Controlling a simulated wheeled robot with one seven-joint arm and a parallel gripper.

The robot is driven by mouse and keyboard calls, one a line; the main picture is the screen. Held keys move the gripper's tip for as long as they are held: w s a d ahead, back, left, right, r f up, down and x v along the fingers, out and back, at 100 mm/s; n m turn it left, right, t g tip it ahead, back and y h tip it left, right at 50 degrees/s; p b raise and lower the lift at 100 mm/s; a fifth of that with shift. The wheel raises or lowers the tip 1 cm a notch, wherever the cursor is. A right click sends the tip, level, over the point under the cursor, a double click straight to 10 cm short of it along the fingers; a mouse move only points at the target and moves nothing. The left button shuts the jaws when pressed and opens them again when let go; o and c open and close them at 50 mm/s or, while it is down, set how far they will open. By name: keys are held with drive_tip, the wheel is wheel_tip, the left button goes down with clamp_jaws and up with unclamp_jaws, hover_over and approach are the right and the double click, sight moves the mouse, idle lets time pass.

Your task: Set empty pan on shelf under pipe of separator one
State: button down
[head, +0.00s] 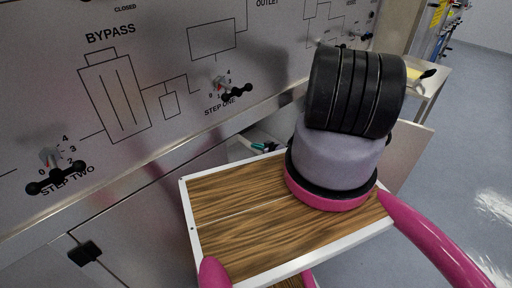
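No pan shows in this view. No shelf under a pipe can be made out, and no label names separator one. My gripper is out of the picture. My own arm's thick black and grey links stand at right of centre and hide part of what is behind them.
A grey panel (150,50) with BYPASS, STEP ONE and STEP TWO diagrams fills the left and back. It carries a black-handled knob (55,175) and another knob (230,90). A small side table (432,82) stands at upper right. The blue-grey floor (470,150) is clear at right.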

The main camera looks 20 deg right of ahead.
drive_tip(key=shift+f, duration=0.15)
drive_tip(key=c, duration=1.1)
unclamp_jaws()
drive_tip(key=shift+o, duration=0.2)
drive_tip(key=shift+s+d+r, duration=0.1)
drive_tip(key=shift+s+r, duration=0.05)
drive_tip(key=shift+r, duration=0.1)
drive_tip(key=v, duration=1.1)
drive_tip(key=shift+s, duration=0.3)
